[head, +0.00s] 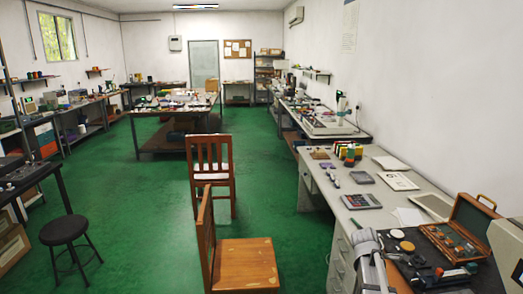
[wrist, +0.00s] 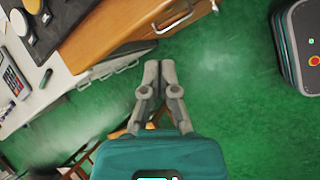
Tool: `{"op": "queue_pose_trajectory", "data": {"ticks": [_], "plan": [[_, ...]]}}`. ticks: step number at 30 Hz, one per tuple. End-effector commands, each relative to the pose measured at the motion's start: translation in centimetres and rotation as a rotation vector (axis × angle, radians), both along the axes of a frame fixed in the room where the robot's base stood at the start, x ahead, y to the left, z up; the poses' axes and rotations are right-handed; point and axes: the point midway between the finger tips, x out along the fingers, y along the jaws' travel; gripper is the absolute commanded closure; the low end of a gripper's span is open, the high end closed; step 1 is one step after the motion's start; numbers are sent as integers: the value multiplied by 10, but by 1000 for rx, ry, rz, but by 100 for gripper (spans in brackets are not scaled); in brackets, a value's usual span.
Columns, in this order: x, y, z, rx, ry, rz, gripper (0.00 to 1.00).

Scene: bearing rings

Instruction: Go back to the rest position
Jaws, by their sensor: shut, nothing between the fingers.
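In the wrist view my gripper (wrist: 160,68) is shut and empty, its two grey fingertips together. It hangs over the green floor (wrist: 215,85), beside the workbench (wrist: 45,100) and clear of it. In the head view a grey part of my arm shows at the bottom, in front of the near bench; the fingertips cannot be made out there. On that bench lies a black mat (head: 424,268) with small round pieces, and an open wooden case (head: 455,254) stands at its edge. The black mat also shows in the wrist view (wrist: 62,28).
Two wooden chairs (head: 235,262) (head: 212,172) stand on the open green floor left of the bench. A black stool (head: 64,230) stands further left. A calculator (head: 361,201) and papers lie on the bench. Other worktables line the walls, and one (head: 170,137) stands mid-room.

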Motion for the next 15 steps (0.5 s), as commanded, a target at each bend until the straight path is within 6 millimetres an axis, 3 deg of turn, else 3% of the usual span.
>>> {"op": "queue_pose_trajectory", "data": {"ticks": [3,15], "plan": [[-17,36,-6,84,-70,-123,100],[-70,145,-22,349,-213,-591,100]]}}
